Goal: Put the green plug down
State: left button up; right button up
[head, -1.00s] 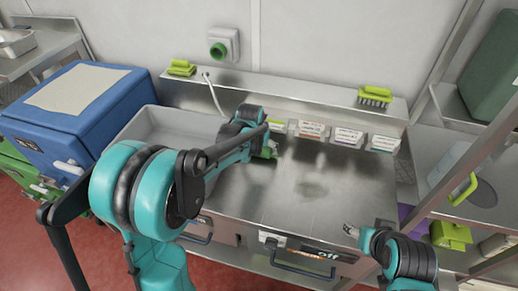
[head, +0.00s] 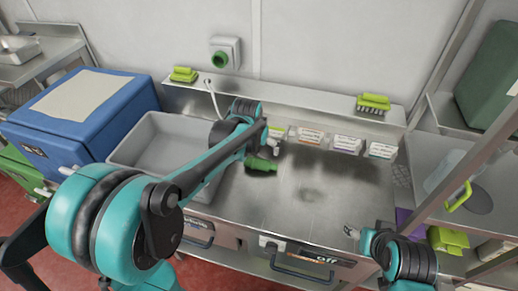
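The green plug (head: 262,164) is low over or on the steel counter, right of the grey basin, with a dark shadow just under it. My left gripper (head: 272,147) is at the plug's upper right end, partly hidden by its own arm. A grey fingertip shows there, but I cannot tell whether the fingers still hold the plug. My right gripper (head: 351,231) is low over the front right of the counter, away from the plug. Its fingers are too small to read, and I see nothing in them.
A grey basin (head: 129,150) and a blue box (head: 120,100) stand at the left. Green brushes (head: 373,102) and several labelled boxes (head: 346,144) line the back. The steel counter (head: 300,205) is clear in the middle.

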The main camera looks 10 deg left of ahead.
pick_arm(q)
jog(key=p+v, duration=0.1)
jog(key=v, duration=0.3)
jog(key=t, duration=0.1)
send_near(256, 164)
jog(key=s+r, duration=0.5)
jog(key=s, duration=0.2)
jog(key=s+a+f+t, duration=0.1)
jog(key=s+f, duration=0.1)
jog(key=s, duration=0.8)
jog(key=shift+s+f+n+t, duration=0.25)
jog(key=shift+f+n+t, duration=0.05)
